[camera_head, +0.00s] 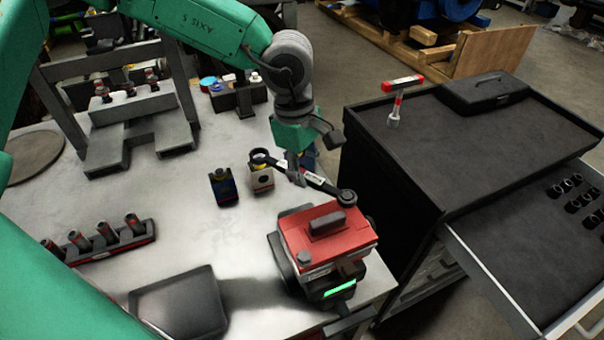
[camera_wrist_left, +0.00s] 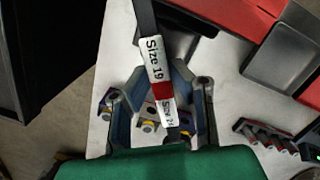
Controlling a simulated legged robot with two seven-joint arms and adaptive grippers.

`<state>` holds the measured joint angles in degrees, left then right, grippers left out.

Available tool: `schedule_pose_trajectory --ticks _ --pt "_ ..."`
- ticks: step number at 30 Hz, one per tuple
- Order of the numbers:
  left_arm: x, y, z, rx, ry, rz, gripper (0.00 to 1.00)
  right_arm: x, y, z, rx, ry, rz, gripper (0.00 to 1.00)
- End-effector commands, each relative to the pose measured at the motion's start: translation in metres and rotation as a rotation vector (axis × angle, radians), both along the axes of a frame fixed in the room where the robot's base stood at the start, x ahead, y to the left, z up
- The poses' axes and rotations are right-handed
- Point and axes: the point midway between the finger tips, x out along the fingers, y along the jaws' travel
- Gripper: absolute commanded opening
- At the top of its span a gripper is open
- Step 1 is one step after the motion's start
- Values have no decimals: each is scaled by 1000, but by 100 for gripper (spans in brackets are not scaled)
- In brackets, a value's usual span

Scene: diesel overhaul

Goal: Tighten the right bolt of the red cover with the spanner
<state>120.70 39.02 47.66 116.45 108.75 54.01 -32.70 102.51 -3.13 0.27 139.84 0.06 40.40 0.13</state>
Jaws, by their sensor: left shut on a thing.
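The red cover (camera_head: 322,240) sits on a dark block at the front right corner of the metal table, with a dark handle on top. A round bolt head (camera_head: 304,258) shows at its near left corner. My left gripper (camera_head: 297,174) is shut on the middle of the dark spanner (camera_head: 325,186), beyond the cover. The spanner's right end lies at the cover's far right corner and hides the bolt there; I cannot tell if it is seated. Its other ring end points left. In the left wrist view, the spanner (camera_wrist_left: 157,62) carries "Size 19" and "Size 24" labels between the fingers.
A socket rack (camera_head: 110,242) and dark tray (camera_head: 180,303) are at the left and front. A black tool cart (camera_head: 450,135) stands right, bearing a red-and-grey tool (camera_head: 398,97); its drawer is open.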

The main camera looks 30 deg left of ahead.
Motion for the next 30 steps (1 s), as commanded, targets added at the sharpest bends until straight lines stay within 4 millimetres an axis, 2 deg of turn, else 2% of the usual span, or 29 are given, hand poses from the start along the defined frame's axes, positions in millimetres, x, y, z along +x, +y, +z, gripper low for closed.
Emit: schedule_pose_trajectory --ticks 8,17,26,30 --pt "1 -1 1 0 -1 -15 0 0 0 0 0 0 0 41" --pt "20 -4 0 -1 -1 -228 0 0 0 0 0 0 0 41" --pt "20 -4 2 -1 -3 -233 0 0 0 0 0 0 0 41" --pt "21 -4 12 -1 -3 -232 0 0 0 0 0 0 0 41"
